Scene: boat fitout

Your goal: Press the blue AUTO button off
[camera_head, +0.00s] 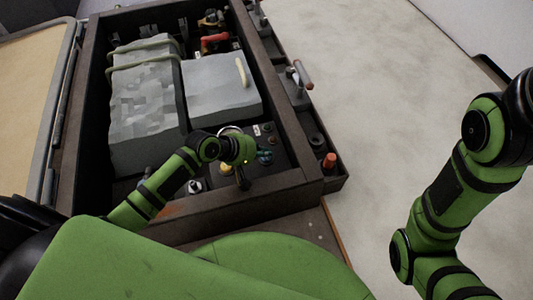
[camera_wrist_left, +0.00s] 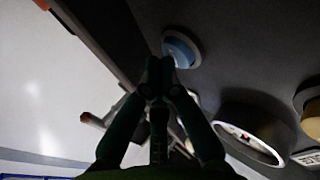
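The blue button (camera_wrist_left: 182,48) is round with a pale collar and sits on a dark panel in the left wrist view. A small blue shape (camera_head: 265,157) shows on the panel in the head view, just right of my left gripper. My left gripper (camera_head: 243,180) points down at the panel. In the left wrist view its fingertips (camera_wrist_left: 158,66) are together, with nothing seen between them. The tips overlap the button's lower left edge in that view; I cannot tell whether they touch. No AUTO lettering is readable. My right gripper is out of view.
A round gauge (camera_wrist_left: 250,130) and a yellow knob (camera_wrist_left: 312,106) are right of the fingers in the wrist view. Dark frame walls (camera_head: 290,140) enclose the panel and grey boxes (camera_head: 145,105). An orange-topped knob (camera_head: 329,160) stands on the right ledge. Pale floor right is open.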

